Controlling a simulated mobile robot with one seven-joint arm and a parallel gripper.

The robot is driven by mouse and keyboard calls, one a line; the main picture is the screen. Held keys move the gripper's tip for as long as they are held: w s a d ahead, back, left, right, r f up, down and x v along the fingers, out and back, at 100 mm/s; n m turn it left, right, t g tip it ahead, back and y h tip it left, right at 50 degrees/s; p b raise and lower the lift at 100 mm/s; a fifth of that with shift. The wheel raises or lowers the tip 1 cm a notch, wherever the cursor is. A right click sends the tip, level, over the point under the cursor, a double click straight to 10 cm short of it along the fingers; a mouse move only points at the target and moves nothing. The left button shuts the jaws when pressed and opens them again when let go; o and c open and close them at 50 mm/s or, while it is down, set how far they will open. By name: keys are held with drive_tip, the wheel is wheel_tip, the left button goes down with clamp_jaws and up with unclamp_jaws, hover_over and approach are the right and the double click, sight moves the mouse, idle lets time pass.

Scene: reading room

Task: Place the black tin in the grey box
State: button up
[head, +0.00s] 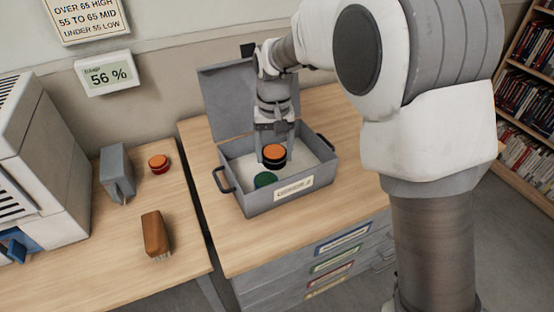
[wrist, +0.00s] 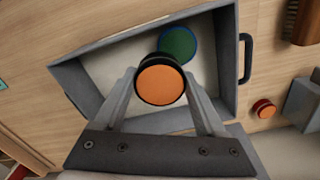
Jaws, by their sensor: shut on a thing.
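The grey box (head: 249,200) stands on the cabinet top with its lid (head: 238,98) raised at the back; its side wall and a handle show in the wrist view (wrist: 228,60). My gripper (head: 273,163) points down inside the box opening. It is shut on the black tin (head: 274,163), which has an orange top (wrist: 160,85). The tin is between the fingertips, over the pale box floor; I cannot tell whether it touches the floor. A green round tin (head: 265,179) lies in the box beside the held tin, partly covered by it in the wrist view (wrist: 178,45).
On the left table are a red tin (head: 158,164), a grey block-like holder (head: 117,173) and a brown brush (head: 156,234). A white machine (head: 45,155) stands at the far left. A bookshelf (head: 527,90) is at the right. The cabinet top left of the box is clear.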

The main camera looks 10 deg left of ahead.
sight(276, 148)
drive_tip(key=w+f, duration=0.1)
drive_tip(key=w, duration=0.1)
drive_tip(key=w+f, duration=0.1)
drive_tip(key=w, duration=0.1)
drive_tip(key=shift+w+a+f, duration=0.1)
drive_tip(key=shift+a+f, duration=0.15)
drive_tip(key=shift+f, duration=0.05)
drive_tip(key=shift+f+b, duration=0.6)
drive_tip(key=shift+f, duration=1.4)
drive_tip(key=shift+f, duration=0.1)
drive_tip(key=o, duration=1.5)
drive_tip(key=shift+o, duration=0.2)
wheel_tip(276, 148, up, 12)
drive_tip(key=p, duration=0.2)
drive_tip(key=shift+d+r, duration=0.1)
drive_tip(key=shift+r, duration=0.1)
